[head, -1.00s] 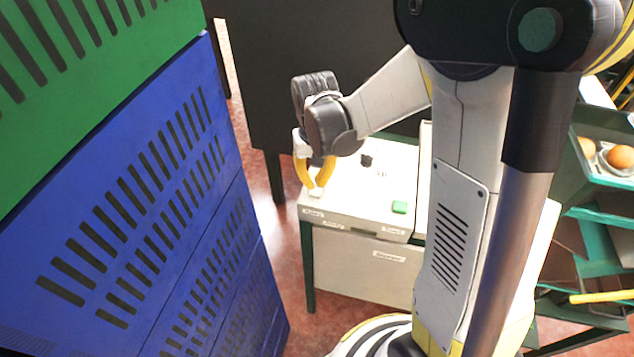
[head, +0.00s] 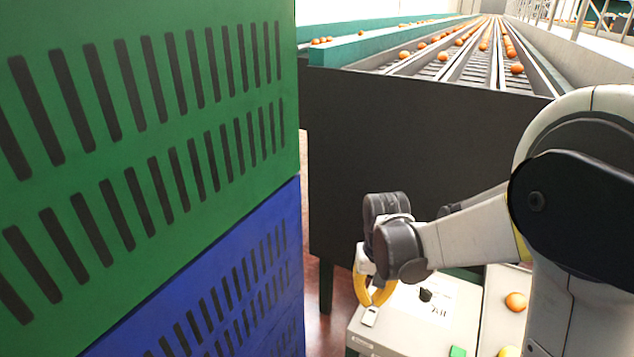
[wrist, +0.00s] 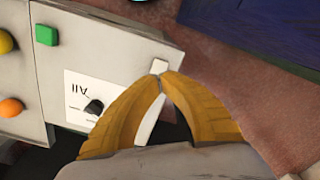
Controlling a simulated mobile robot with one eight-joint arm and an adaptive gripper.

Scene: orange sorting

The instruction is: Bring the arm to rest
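My gripper (head: 370,305) has two yellow curved fingers. It is over the near left corner of a pale control box (head: 405,312), left of the black knob (head: 425,294). In the wrist view the fingertips of my gripper (wrist: 160,78) meet. A small white piece (wrist: 159,66) shows right at the tips; I cannot tell whether it touches them. No fruit is between the fingers. My arm (head: 470,236) is bent, reaching from the right toward the box.
Stacked green (head: 150,60) and blue (head: 235,285) slatted crates stand close on the left. A dark panel (head: 420,140) fronts a conveyor (head: 450,65) with several oranges. The box has a green button (head: 457,351).

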